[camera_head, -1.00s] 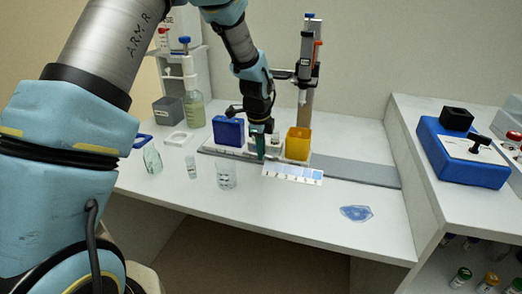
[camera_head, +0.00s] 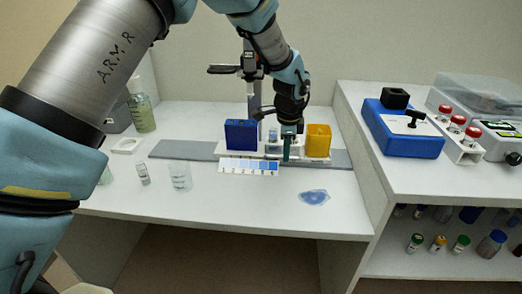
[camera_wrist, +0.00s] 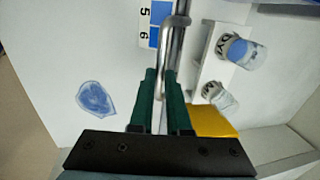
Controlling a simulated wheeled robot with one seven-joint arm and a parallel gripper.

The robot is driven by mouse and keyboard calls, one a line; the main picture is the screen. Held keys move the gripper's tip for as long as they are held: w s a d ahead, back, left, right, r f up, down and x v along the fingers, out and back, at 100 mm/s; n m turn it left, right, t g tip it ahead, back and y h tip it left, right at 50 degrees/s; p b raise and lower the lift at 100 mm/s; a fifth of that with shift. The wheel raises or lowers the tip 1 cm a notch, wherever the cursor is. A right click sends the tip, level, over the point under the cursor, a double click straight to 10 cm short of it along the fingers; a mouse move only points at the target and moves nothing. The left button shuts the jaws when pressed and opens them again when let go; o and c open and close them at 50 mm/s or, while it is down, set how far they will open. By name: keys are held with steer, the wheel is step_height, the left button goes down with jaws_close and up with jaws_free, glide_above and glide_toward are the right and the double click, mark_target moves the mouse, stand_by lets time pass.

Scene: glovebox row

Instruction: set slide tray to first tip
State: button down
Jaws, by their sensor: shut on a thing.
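The slide tray (camera_head: 296,156) is a white carriage on a grey rail. It carries a blue box (camera_head: 241,134) at its left, a yellow box (camera_head: 318,140) at its right and small vials between them. My gripper (camera_head: 287,152) is at the tray's front, just left of the yellow box. In the wrist view its green fingers (camera_wrist: 161,88) are shut on a bent metal handle (camera_wrist: 176,38). A number strip (camera_head: 248,167) with blue patches lies in front of the tray. The upright stand (camera_head: 254,98) rises behind the blue box; its lower end is hidden.
The rail (camera_head: 184,150) is bare left of the tray, with a shorter bare stretch to the right. A beaker (camera_head: 180,177), a vial (camera_head: 143,174) and a blue puddle-like patch (camera_head: 314,197) are on the bench. A blue device (camera_head: 402,131) stands on the raised right counter.

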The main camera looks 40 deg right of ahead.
steer(key=s+d, duration=0.4)
steer(key=d, duration=0.1)
steer(key=shift+s, duration=0.4)
steer(key=c, duration=0.9)
jaws_free()
steer(key=r, duration=0.3)
steer(key=s+a+r+b, duration=0.1)
steer(key=r, duration=0.6)
steer(key=shift+s+a+r+b, duration=0.15)
steer(key=shift+s+r+b, duration=0.05)
steer(key=shift+r+b, duration=0.15)
